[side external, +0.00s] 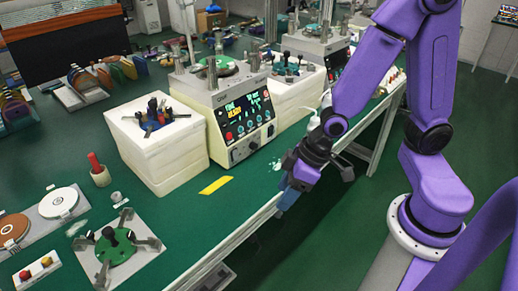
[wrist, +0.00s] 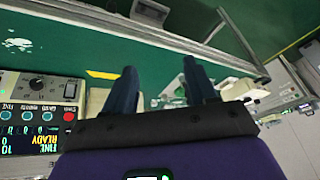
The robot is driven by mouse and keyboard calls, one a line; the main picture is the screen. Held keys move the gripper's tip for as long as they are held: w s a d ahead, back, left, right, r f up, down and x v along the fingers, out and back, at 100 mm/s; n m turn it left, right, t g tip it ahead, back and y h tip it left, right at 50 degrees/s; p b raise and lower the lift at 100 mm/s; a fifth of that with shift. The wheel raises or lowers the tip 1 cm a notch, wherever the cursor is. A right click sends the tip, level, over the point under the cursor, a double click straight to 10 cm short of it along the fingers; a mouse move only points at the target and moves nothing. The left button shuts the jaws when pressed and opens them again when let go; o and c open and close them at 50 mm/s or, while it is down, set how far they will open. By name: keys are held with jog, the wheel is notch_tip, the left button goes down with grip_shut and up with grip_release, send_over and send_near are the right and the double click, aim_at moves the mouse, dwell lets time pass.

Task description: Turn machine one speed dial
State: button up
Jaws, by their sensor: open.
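The lapping machine (side external: 240,112) with a lit panel reading FINE READY stands at the centre of the side view. Its black dial (side external: 253,145) is low on the front face. I cannot read a machine number. My gripper (side external: 287,199) hangs over the bench's front edge, right of and in front of the machine, apart from the dial. In the wrist view its two blue fingers (wrist: 160,70) are spread with nothing held between them.
A yellow strip (side external: 215,185) lies on the green bench before the machine. A white block (side external: 150,145) with black knobs stands left of it. A white bottle (side external: 313,121) stands near my wrist. A green disc fixture (side external: 120,248) is at the front left. Bench between is clear.

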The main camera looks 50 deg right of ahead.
jog(key=w+d+f+m+t, duration=0.2)
jog(key=w+f, duration=0.1)
jog(key=w, duration=0.1)
jog(key=m+t+h, duration=0.4)
jog(key=t+h, duration=0.1)
jog(key=t, duration=0.3)
send_near(256, 147)
jog(key=x, duration=0.8)
jog(key=shift+f, duration=0.15)
jog(key=c, duration=1)
jog(key=shift+c, duration=0.2)
